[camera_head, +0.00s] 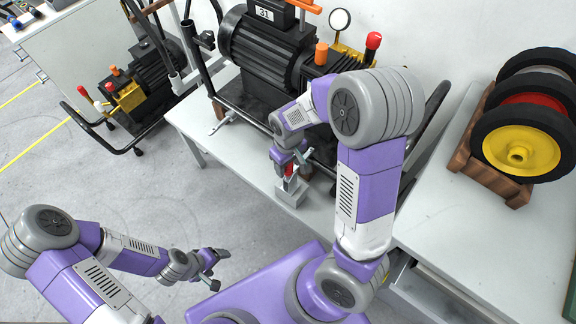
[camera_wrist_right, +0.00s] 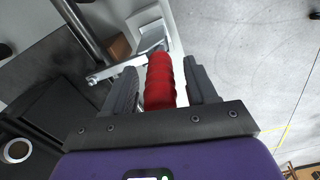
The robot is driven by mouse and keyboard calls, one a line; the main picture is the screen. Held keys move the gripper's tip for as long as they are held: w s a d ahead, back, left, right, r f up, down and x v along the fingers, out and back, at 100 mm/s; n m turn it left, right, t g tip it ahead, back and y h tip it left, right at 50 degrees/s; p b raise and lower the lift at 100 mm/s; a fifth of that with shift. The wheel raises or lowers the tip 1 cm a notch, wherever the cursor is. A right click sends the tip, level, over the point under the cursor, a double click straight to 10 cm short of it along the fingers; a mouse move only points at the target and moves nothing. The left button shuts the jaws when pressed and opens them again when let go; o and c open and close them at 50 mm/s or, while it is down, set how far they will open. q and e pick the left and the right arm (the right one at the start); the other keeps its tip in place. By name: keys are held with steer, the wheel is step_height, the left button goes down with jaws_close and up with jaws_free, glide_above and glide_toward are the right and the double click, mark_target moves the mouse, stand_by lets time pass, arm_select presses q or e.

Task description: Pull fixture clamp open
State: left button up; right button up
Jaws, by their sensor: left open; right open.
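The fixture clamp has a ribbed red handle (camera_wrist_right: 159,82), which stands between the two dark fingers of my right gripper (camera_wrist_right: 160,90) in the right wrist view. The fingers are open, and a narrow gap shows beside the handle. Metal parts of the clamp (camera_wrist_right: 150,38) show beyond the handle. In the head view the clamp's grey base (camera_head: 292,192) sits at the front of the white table, with my right gripper (camera_head: 289,163) just above it. My arm partly hides the clamp there. My left gripper (camera_head: 215,268) is open and empty over the floor, well away from the clamp.
A large black pump machine (camera_head: 265,50) in a tubular frame stands on the white table (camera_head: 190,118) behind the clamp. A second machine (camera_head: 140,85) shows at the left. Coloured reels (camera_head: 520,150) rest on the right table (camera_head: 450,215). Open floor lies at the left.

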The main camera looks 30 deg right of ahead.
steer(key=shift+f, duration=0.2)
steer(key=shift+c, duration=0.5)
jaws_close()
steer(key=shift+w, duration=0.1)
